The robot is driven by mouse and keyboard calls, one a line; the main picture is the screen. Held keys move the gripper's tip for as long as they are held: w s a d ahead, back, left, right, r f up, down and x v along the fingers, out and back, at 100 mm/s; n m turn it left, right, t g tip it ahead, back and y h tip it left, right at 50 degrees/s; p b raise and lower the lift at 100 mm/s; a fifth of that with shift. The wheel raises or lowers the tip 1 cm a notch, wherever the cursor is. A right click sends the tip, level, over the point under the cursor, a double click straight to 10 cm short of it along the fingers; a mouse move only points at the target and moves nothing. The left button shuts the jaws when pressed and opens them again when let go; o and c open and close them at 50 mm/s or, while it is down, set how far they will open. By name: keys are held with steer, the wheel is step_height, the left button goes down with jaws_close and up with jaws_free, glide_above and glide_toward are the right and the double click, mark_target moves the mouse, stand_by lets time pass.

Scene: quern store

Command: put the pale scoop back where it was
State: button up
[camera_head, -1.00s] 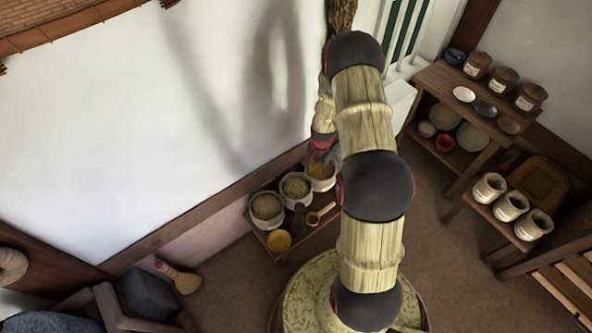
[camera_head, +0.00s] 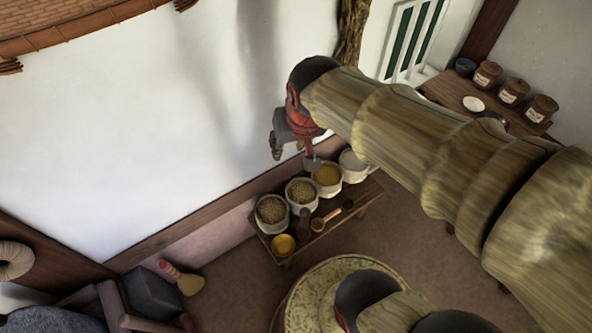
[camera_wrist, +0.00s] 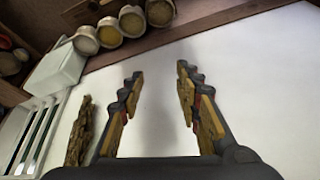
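My gripper (camera_head: 287,147) is raised in front of the white wall, above and left of the grain sacks. In the wrist view, my gripper (camera_wrist: 159,77) has its fingers wide apart with only bare wall between them. A light tan wooden scoop (camera_head: 328,217) lies on the low bench (camera_head: 357,215), in front of the sacks; I cannot tell for certain whether it is the pale scoop. A small grey piece (camera_head: 312,164) shows by the sack of yellow grain (camera_head: 327,176); whether it is a scoop is unclear.
Other sacks (camera_head: 271,210) stand in a row on the bench. A yellow bowl (camera_head: 283,245) is at its front left corner. Labelled jars (camera_head: 513,92) and a white dish (camera_head: 473,104) stand on the right-hand shelf, partly hidden by my arm.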

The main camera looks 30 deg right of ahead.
steer(key=s+a+r+n, duration=0.2)
steer(key=s+a, duration=0.1)
steer(key=s, duration=0.6)
steer(key=shift+a+r+n+t+y, duration=0.2)
steer(key=shift+r+n+t+y, duration=0.1)
steer(key=shift+r+n+t, duration=0.1)
